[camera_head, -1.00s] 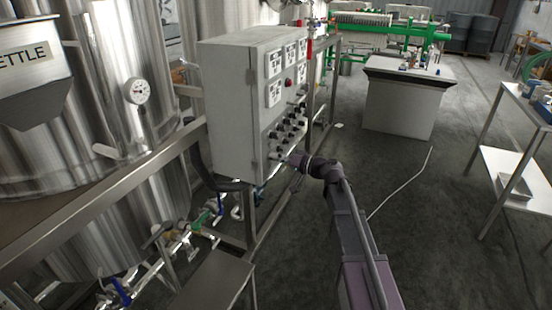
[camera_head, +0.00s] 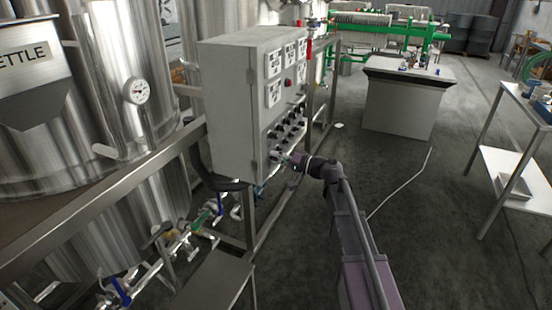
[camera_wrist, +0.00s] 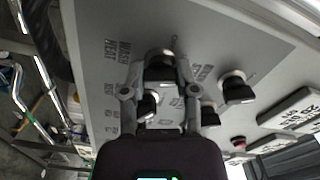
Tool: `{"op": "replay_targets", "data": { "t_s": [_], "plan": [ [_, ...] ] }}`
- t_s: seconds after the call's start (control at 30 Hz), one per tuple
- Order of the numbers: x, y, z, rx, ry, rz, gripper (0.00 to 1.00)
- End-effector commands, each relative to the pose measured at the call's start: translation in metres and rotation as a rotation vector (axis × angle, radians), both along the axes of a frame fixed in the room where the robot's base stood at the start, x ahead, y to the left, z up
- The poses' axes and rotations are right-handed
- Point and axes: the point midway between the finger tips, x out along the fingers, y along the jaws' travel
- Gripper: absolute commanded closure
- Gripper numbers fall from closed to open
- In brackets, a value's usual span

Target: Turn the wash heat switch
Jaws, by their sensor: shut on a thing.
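The wash heat switch (camera_wrist: 160,58) is a black knob with a silver collar on the grey panel. The printed label WASH HEAT (camera_wrist: 118,50) is beside it, to its left in the wrist view. My gripper (camera_wrist: 160,70) has one finger on each side of this knob and is shut on it. The fingers and the gripper body hide part of the panel. In the head view my gripper (camera_head: 283,157) is at the lower front of the grey control box (camera_head: 232,110). The knob itself is too small there to read its angle.
Other black knobs (camera_wrist: 237,88) are close beside my gripper, and a red button (camera_wrist: 239,143) is on the same panel. A steel frame rail (camera_head: 120,187) and pipes run left of the box.

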Motion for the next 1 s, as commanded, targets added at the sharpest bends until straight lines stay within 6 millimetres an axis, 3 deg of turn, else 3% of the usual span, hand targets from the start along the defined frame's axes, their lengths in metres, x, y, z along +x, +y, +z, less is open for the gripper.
{"op": "replay_targets", "data": {
  "t_s": [0.03, 0.07, 0.13, 0.17, 0.67, 1.0],
  "plan": [
    [0.002, 0.001, 0.001, 0.002, 0.000, -0.002, 1.00],
    [0.001, 0.001, 0.001, 0.002, -0.001, -0.001, 0.52],
    [0.001, 0.001, 0.001, 0.002, -0.001, -0.002, 0.31],
    [0.001, 0.001, 0.001, 0.002, -0.001, -0.002, 0.26],
    [-0.001, -0.002, 0.000, 0.000, -0.001, -0.001, 0.26],
    [-0.012, -0.032, 0.000, 0.000, -0.001, -0.002, 0.26]
  ]
}}
